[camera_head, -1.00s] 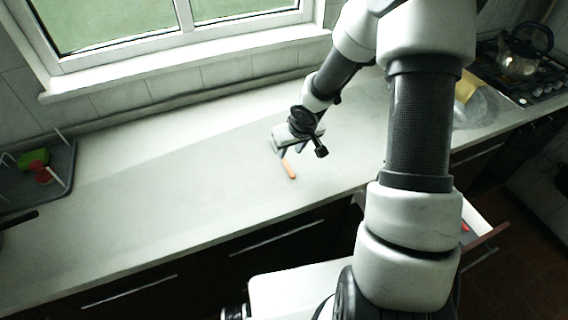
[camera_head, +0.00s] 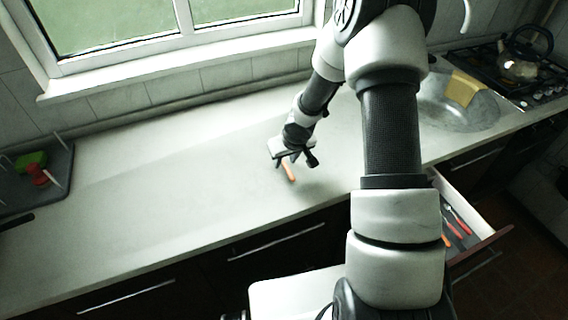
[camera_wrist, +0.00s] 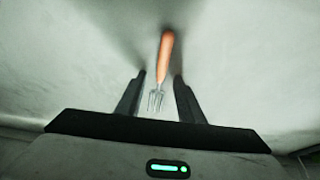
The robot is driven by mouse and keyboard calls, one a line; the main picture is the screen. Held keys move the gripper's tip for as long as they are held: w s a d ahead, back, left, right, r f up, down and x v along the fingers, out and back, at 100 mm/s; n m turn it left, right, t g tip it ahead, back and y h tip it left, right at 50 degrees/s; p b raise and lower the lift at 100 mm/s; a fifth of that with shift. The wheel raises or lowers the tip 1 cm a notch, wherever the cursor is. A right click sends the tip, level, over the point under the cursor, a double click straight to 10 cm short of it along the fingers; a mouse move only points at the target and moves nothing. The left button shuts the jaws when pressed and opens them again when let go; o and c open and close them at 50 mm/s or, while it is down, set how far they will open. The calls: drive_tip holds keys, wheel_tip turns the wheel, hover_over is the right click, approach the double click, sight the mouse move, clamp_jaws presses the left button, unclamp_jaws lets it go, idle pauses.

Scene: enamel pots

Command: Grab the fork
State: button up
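The fork (camera_wrist: 163,62) has an orange handle and metal tines. In the wrist view its tines lie between my two fingers, and the handle extends beyond the fingertips. In the head view the orange handle (camera_head: 289,170) shows on the pale countertop, just under my gripper (camera_head: 286,161); the tines are hidden there. My gripper also shows in the wrist view (camera_wrist: 159,75), with its fingers apart and a gap on each side of the fork. The exact height of the fingertips above the counter is hard to tell.
The countertop (camera_head: 150,210) around the fork is clear. A dark dish rack (camera_head: 50,185) stands at the far left. An open drawer (camera_head: 487,214) with utensils is at the right. A sink (camera_head: 430,112) and a stove with a kettle (camera_head: 518,68) lie beyond it.

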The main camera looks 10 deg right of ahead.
drive_tip(key=shift+f, duration=0.1)
drive_tip(key=shift+c, duration=0.4)
clamp_jaws()
